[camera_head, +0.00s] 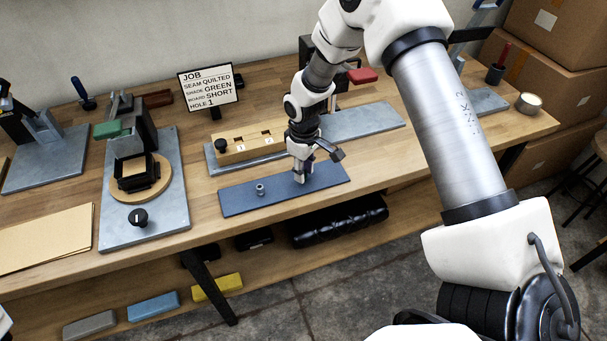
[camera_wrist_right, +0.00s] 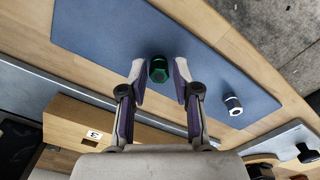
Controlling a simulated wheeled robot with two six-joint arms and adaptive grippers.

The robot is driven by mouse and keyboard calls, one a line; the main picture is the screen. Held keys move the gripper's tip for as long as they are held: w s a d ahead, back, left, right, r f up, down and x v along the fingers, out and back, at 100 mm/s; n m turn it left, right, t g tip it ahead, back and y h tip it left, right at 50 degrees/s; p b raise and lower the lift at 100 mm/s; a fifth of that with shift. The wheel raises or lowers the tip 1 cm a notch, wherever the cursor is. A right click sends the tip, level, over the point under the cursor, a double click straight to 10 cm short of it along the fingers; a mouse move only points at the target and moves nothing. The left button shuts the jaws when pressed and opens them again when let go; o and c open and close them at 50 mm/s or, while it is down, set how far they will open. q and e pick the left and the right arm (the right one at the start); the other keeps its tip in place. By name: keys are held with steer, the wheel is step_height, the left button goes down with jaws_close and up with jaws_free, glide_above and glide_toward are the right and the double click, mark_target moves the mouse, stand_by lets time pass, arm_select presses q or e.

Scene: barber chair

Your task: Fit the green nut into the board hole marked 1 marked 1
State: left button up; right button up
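The green nut (camera_wrist_right: 158,68) stands on the blue mat (camera_wrist_right: 105,30) in the right wrist view, between the fingertips of my right gripper (camera_wrist_right: 160,78). The fingers are open, with a gap on both sides of the nut. In the head view my right gripper (camera_head: 301,178) points down at the mat (camera_head: 235,201) and hides the green nut. The wooden board (camera_head: 232,157) with dark holes lies behind the mat. A label 3 shows on the board (camera_wrist_right: 72,122) in the wrist view; I cannot make out the hole marked 1. My left gripper is out of view.
A grey nut (camera_head: 260,189) stands on the mat, left of my right gripper. A job sign (camera_head: 208,86) reads quilted, green, short, hole 1. A grey plate with a round wooden fixture (camera_head: 140,190) stands left.

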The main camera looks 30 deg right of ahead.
jaws_close()
